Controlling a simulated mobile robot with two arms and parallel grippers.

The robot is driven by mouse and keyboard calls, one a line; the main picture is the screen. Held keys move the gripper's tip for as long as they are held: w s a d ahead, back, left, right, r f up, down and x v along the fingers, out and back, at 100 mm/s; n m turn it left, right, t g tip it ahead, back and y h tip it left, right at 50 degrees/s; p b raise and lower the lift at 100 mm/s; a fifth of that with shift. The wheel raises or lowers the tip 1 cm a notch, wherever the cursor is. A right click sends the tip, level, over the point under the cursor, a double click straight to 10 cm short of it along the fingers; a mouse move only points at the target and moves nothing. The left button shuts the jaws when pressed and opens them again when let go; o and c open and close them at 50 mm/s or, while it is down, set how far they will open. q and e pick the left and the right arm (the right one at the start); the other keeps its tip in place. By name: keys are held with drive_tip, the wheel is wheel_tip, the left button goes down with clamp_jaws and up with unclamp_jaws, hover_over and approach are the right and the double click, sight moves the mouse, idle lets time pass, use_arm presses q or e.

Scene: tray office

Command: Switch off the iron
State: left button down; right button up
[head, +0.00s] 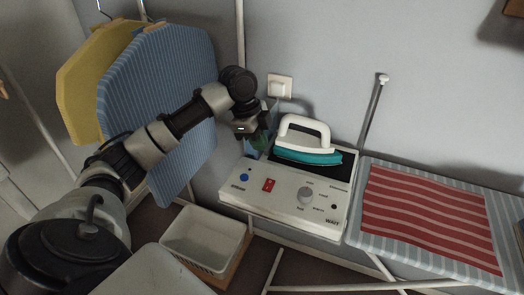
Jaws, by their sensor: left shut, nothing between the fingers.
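The iron (308,150), teal with a white handle, rests at the back of a white base station (285,208). The station's front panel carries a red rocker switch (268,185), a blue button (244,177) and a grey dial (305,195). I cannot tell which way the switch is tipped. My left gripper (262,146) is shut and empty, pointing down at the station's back left corner, left of the iron. It is behind the switch and apart from it. Its fingertips are dark and hard to make out. My right gripper is out of view.
An ironing board (430,215) with a red striped cloth (412,200) adjoins on the right. A wall socket (280,86) is behind the station. Blue (165,85) and yellow (80,95) boards hang at left. A white basket (205,238) stands below left of the station.

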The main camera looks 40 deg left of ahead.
use_arm(q)
hover_over(270, 181)
drive_tip(key=s+a, duration=0.1)
wheel_tip(270, 181, down, 5)
drive_tip(key=x, duration=0.2)
drive_tip(key=p+x, duration=0.1)
drive_tip(key=a+p+x, duration=0.1)
drive_tip(key=x, duration=0.1)
drive_tip(key=shift+d+f, duration=0.1)
drive_tip(key=shift+f, duration=1)
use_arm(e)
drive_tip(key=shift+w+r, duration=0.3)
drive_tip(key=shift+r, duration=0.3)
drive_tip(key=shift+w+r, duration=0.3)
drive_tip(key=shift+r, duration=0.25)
use_arm(q)
drive_tip(key=shift+w+f, duration=0.1)
drive_tip(key=shift+f, duration=0.2)
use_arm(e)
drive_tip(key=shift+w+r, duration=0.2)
use_arm(q)
drive_tip(key=shift+p, duration=0.3)
